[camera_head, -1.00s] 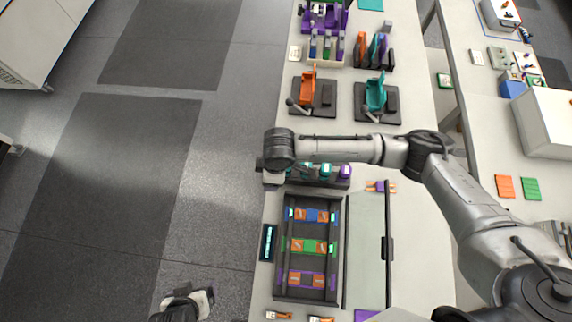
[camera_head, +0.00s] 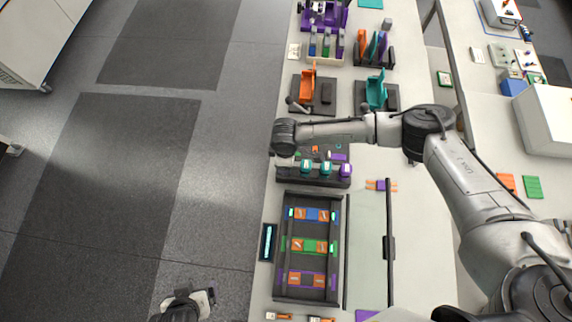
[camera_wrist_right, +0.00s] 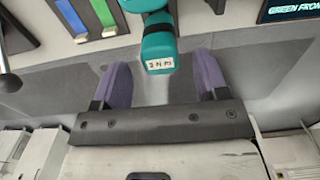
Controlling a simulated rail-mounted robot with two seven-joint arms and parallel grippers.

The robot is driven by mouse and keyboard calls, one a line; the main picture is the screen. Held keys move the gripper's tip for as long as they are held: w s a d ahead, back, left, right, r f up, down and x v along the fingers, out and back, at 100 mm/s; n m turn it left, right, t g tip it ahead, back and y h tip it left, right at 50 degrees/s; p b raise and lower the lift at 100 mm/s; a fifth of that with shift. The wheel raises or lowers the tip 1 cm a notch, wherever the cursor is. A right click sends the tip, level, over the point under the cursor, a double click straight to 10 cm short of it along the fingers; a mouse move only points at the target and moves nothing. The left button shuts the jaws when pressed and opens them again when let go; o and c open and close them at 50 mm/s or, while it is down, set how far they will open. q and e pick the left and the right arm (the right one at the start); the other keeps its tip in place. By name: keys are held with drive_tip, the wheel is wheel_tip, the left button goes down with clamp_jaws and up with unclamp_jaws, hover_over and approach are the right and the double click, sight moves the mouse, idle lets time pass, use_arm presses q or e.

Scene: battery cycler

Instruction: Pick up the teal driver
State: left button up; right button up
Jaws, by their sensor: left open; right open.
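A black rack (camera_head: 312,181) holds several upright drivers, with teal heads (camera_head: 306,167) and (camera_head: 326,168) and a purple-and-teal one at its right end. In the right wrist view, a teal driver (camera_wrist_right: 157,42) with a small white label on its end lies between the two purple fingertips of my right gripper (camera_wrist_right: 161,68). The fingers are open, with a gap on each side of the driver. My left gripper (camera_head: 200,298) is open and empty over the floor, lower left.
A dark tray (camera_head: 311,199) with orange, blue and green pieces lies in front of the rack. A small display (camera_head: 267,242) is to its left. Orange (camera_head: 307,83) and teal (camera_head: 376,90) holders stand behind. Grey floor is free to the left.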

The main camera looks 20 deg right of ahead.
drive_tip(key=shift+s+f+p, duration=0.1)
drive_tip(key=shift+f+p, duration=0.45)
drive_tip(key=shift+f, duration=2.3)
drive_tip(key=shift+c, duration=0.3)
drive_tip(key=c, duration=1.1)
drive_tip(key=shift+r, duration=0.1)
drive_tip(key=shift+c, duration=0.2)
